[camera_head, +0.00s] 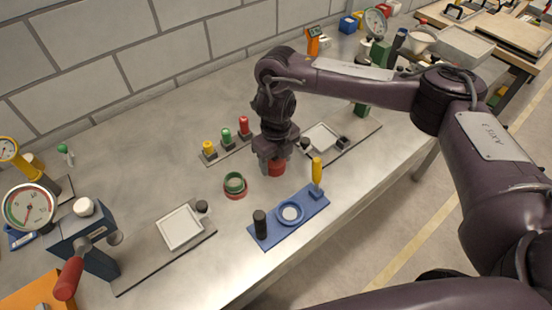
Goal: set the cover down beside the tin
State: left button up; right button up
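A round open tin (235,183), green at the top with a red ring around its foot, stands on the metal bench. My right gripper (274,166) points down to the right of the tin and a little farther back. Its fingers close on a round red cover (276,169), whose upper part is hidden between them. The cover is apart from the tin and low over the bench; I cannot tell whether it touches the surface. My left gripper is out of view.
A blue fixture (277,229) with a yellow-handled tool lies just in front of the cover. Red, green and yellow knobs (226,139) stand behind. A square-plate station (181,228) is at left, another (321,136) at right. Bare bench lies left of the tin.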

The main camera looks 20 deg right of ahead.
jog(key=o, duration=0.3)
jog(key=shift+o, duration=0.2)
jog(key=shift+r, duration=0.1)
jog(key=shift+r, duration=0.3)
notch_tip(320, 180, up, 12)
jog(key=shift+f+p, duration=0.2)
jog(key=shift+p, duration=0.1)
jog(key=shift+r, duration=0.1)
